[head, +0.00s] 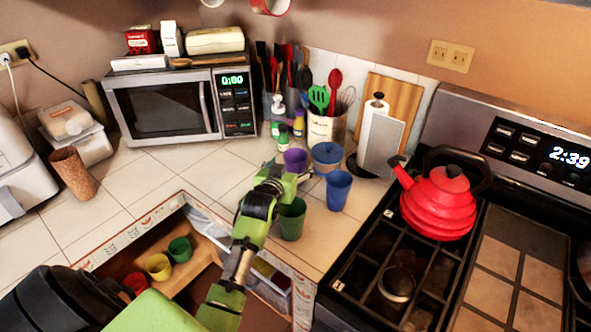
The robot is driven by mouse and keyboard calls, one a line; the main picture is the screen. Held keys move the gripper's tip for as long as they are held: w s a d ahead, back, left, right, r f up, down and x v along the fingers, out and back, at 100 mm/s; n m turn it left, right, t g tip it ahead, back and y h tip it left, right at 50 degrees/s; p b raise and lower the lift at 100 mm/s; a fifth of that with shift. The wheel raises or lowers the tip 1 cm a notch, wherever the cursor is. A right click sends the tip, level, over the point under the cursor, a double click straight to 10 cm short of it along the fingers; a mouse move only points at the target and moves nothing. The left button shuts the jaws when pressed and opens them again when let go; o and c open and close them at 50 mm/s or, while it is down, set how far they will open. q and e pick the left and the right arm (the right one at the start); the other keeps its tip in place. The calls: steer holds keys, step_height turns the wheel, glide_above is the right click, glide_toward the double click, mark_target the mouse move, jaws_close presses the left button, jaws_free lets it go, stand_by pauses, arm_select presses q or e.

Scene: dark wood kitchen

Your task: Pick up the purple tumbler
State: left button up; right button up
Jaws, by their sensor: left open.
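My left gripper (287,176) is open, just in front of the tumbler in the picture. I cannot tell whether the fingers touch it or stand around it. My right gripper is not in view.
A dark green tumbler (292,220) stands right beside my left arm, and a blue tumbler (338,190) is to the right. An open drawer (205,262) holds several cups. The stove bears a red kettle (438,205).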

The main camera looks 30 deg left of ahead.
mark_target(298, 155)
arm_select(q)
steer(key=shift+p+x, duration=0.35)
steer(key=shift+x, duration=2.4)
steer(key=c, duration=1.2)
